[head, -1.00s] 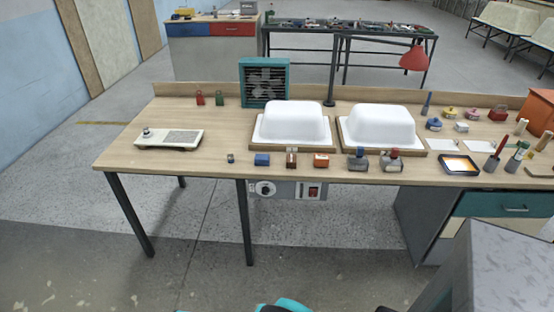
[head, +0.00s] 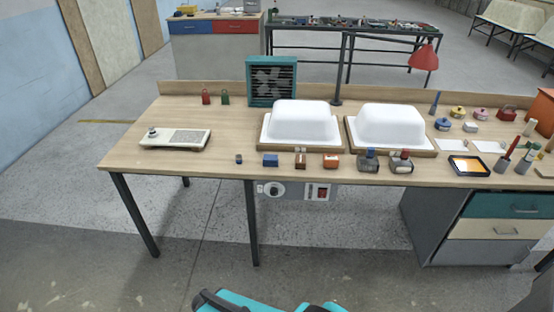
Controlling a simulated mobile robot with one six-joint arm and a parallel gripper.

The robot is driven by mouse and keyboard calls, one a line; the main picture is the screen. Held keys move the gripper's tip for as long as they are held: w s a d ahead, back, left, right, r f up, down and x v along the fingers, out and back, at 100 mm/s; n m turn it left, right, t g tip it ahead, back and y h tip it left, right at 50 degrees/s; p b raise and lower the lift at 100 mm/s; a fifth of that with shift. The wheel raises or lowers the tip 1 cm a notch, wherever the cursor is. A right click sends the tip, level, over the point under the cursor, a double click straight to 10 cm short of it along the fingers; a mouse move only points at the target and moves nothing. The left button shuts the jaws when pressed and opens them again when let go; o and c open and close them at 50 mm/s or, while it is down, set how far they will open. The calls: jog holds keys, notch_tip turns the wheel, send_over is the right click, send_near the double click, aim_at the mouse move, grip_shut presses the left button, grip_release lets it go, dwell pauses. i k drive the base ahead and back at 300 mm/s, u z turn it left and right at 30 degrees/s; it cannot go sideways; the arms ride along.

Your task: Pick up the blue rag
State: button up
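No cloth can be made out for certain as the blue rag. A small blue block-like item (head: 270,160) lies at the front edge of the wooden workbench (head: 225,135), in front of the left white tub shell (head: 300,122); at this size I cannot tell whether it is cloth. My gripper is not in view; only a teal and black part, probably of my arm, shows at the bottom edge.
A second white shell (head: 390,125) stands right of the first. Brown and orange (head: 331,161) items and two grey containers line the front edge. A teal heater (head: 271,80) and a red lamp (head: 424,57) stand behind. The bench's left front is clear around a flat device (head: 175,139).

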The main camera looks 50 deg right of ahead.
aim_at(269, 160)
jog(key=u, duration=0.05)
jog(key=i, duration=1)
jog(key=z, duration=0.05)
